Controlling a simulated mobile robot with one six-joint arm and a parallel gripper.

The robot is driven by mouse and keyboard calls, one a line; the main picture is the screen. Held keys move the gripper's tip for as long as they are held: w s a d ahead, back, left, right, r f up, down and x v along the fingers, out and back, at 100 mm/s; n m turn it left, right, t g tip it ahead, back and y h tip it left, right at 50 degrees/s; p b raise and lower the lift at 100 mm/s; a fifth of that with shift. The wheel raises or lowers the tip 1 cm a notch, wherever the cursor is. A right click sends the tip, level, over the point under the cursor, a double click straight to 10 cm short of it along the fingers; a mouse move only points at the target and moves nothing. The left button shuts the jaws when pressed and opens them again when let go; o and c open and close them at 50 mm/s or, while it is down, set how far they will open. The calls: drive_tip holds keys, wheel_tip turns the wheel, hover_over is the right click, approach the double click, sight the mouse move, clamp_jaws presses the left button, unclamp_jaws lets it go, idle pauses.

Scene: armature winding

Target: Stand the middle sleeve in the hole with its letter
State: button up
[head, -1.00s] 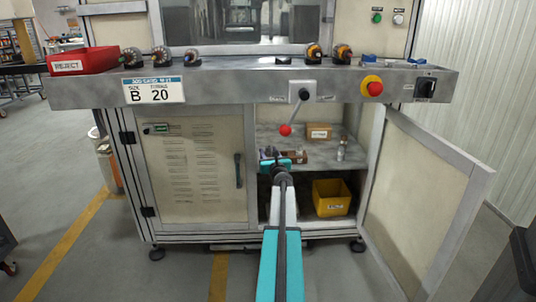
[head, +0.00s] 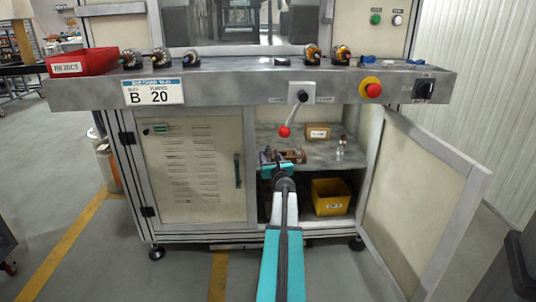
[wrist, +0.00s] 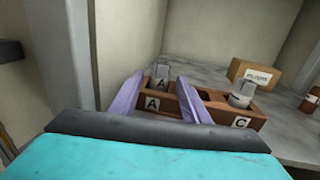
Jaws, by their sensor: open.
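A brown block (wrist: 188,118) with letter plates A and C stands on the cabinet shelf; it also shows small in the head view (head: 297,157). In the wrist view a grey metal sleeve (wrist: 162,76) marked A stands at the block's A end. Another grey sleeve (wrist: 242,92) stands at the C end. A dark opening shows between them, partly behind my right finger; its letter is hidden. My gripper (wrist: 158,94) is open, its two purple fingers either side of the A-end sleeve in the picture. I cannot tell whether they touch it. In the head view my gripper is small and partly hidden.
A cardboard box (wrist: 258,76) stands behind the block, and a small bottle (wrist: 312,103) is to the right. A yellow bin (head: 331,197) sits below the shelf. The cabinet's open door (head: 424,190) is at the right; a lever with a red knob (head: 284,131) hangs above.

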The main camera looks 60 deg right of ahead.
drive_tip(key=p+v, duration=0.1)
drive_tip(key=v, duration=0.7)
idle(1.0)
